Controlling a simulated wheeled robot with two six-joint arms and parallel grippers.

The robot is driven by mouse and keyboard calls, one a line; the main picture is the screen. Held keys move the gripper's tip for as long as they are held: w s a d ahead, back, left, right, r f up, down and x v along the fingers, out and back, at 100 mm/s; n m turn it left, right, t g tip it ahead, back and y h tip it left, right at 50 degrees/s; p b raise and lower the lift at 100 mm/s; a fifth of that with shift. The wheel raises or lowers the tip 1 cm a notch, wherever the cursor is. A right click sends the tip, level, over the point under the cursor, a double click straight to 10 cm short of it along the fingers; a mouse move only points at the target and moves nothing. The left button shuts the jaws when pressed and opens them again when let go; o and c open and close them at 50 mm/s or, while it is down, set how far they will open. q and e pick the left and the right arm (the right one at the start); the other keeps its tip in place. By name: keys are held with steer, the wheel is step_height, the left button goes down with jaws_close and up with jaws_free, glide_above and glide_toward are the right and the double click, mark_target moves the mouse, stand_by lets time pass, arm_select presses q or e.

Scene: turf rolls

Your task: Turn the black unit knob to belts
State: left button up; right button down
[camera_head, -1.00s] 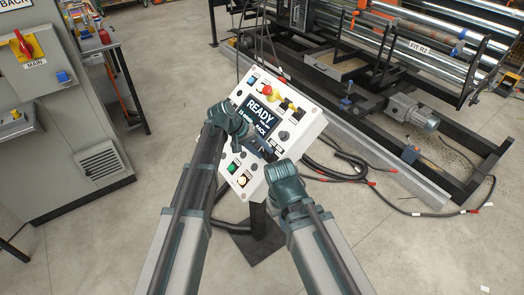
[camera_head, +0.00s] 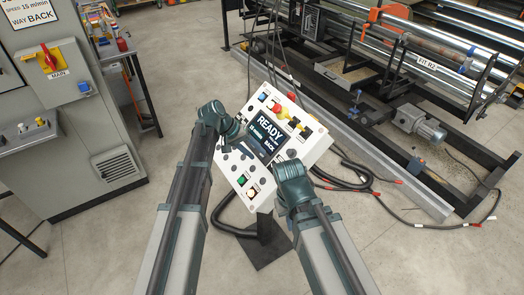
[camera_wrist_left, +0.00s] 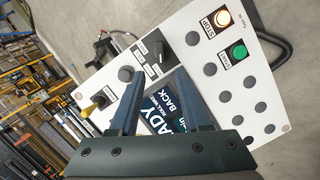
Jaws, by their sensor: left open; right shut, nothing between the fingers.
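The white control panel (camera_head: 318,145) stands on a post in front of me. Its dark screen (camera_head: 268,137) reads READY and BACK. In the left wrist view a black selector knob (camera_wrist_left: 164,46), apparently the unit knob, sits on a black label plate; its small lettering is unreadable. My left gripper (camera_head: 232,140) is open over the panel's left part. In its wrist view (camera_wrist_left: 154,72) the knob shows just beyond and between the fingertips, with no visible contact. My right gripper (camera_head: 285,164) is shut and empty by the panel's right lower part; in the head view it seems to cover the knob area.
The panel also has a lit green START button (camera_wrist_left: 239,52), a lit STOP button (camera_wrist_left: 222,18), a yellow-tipped toggle (camera_wrist_left: 95,103) and a red button (camera_head: 276,108). A grey cabinet (camera_head: 75,120) stands left. Machinery with rollers (camera_head: 425,65) stands behind right. Cables lie on the floor.

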arm_select(q)
steer(key=shift+p+v, duration=0.75)
steer(key=shift+v, duration=0.75)
arm_select(e)
steer(key=shift+r, duration=1.2)
arm_select(q)
steer(key=s+d+f+m+y, duration=0.1)
steer(key=s+y, duration=0.3)
steer(key=s, duration=0.8)
steer(key=s+d+f+m+g+y, duration=0.1)
steer(key=s+f+m+y, duration=0.2)
steer(key=s, duration=1)
steer(key=shift+g+y, duration=0.3)
steer(key=shift+y, duration=0.2)
arm_select(e)
steer(key=shift+a, duration=0.35)
arm_select(q)
steer(key=shift+s, duration=0.15)
steer(key=shift+a, duration=0.15)
arm_select(e)
steer(key=shift+a, duration=0.1)
